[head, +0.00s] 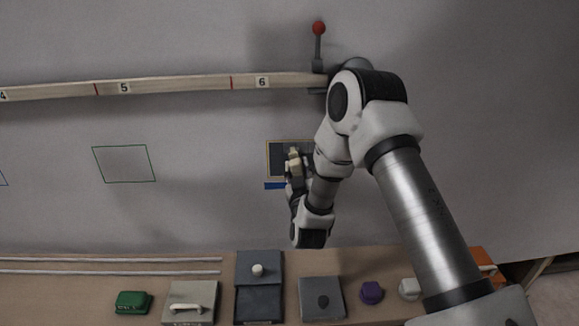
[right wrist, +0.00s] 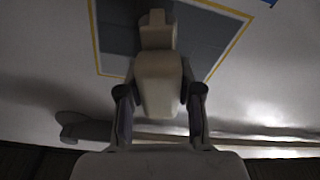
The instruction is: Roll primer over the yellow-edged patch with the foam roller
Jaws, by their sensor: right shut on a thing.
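The yellow-edged patch (head: 273,165) is a dark grey rectangle on the pale wall, partly hidden by my right arm. It also shows in the right wrist view (right wrist: 208,38), with darker and lighter grey areas inside its yellow border. My right gripper (head: 294,170) is in front of the patch. In the right wrist view its fingers (right wrist: 159,92) are shut on the beige body of the foam roller (right wrist: 158,82). The roller's far end lies over the patch; I cannot tell whether it touches. My left gripper is not in view.
A strip of blue tape (head: 274,186) is below the patch. A numbered wooden batten (head: 180,86) and a red-knobbed lever (head: 318,40) are above. The bench (head: 60,290) below carries a green block (head: 133,302), a handled block (head: 190,302), a dark tray (head: 259,304) and a purple knob (head: 371,292).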

